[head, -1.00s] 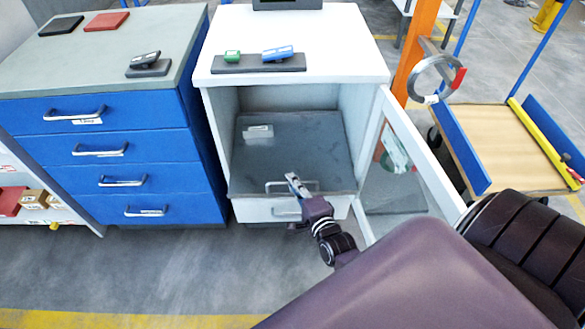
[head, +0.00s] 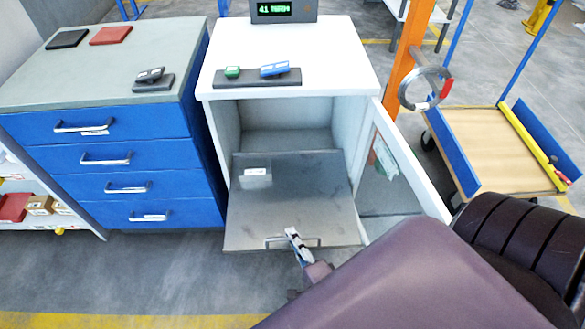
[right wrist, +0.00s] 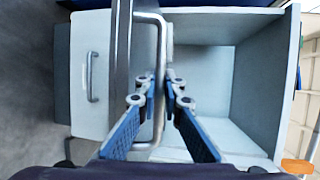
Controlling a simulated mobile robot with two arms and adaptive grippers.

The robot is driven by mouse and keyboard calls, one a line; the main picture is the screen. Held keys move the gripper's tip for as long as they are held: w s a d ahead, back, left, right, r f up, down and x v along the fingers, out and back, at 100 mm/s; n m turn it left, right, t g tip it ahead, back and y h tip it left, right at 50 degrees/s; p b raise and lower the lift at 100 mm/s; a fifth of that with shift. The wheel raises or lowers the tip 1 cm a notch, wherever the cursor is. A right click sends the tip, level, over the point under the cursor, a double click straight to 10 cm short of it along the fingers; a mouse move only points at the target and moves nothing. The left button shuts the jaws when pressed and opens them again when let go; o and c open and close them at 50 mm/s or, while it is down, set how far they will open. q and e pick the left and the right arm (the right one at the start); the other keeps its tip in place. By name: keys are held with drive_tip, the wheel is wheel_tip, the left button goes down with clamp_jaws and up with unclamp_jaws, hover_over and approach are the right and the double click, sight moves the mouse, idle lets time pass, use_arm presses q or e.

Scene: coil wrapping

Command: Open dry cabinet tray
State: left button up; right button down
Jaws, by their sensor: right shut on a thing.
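The dry cabinet (head: 290,40) is white with its glass door (head: 400,180) open to the right. Its grey tray (head: 300,205) sticks well out of the front opening. A small pale block (head: 255,178) sits at the tray's back left. My right gripper (head: 291,236) is at the tray's front edge, shut on the metal bar handle (head: 273,240). In the right wrist view the blue fingers (right wrist: 160,85) close on the handle (right wrist: 160,120), and the tray (right wrist: 122,50) shows edge-on beside it. My left gripper is not in view.
A blue drawer cabinet (head: 110,180) stands close on the left. Green and blue devices rest on a dark pad (head: 255,79) on the cabinet top. A cart (head: 500,150) and an orange post (head: 412,40) are at right. Floor in front is clear.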

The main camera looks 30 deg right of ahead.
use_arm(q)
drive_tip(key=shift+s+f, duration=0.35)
use_arm(e)
drive_tip(key=shift+s+a, duration=0.35)
drive_tip(key=shift+s, duration=0.35)
drive_tip(key=c, duration=2.3)
unclamp_jaws()
drive_tip(key=shift+c, duration=0.2)
drive_tip(key=v, duration=1.2)
drive_tip(key=shift+w, duration=0.15)
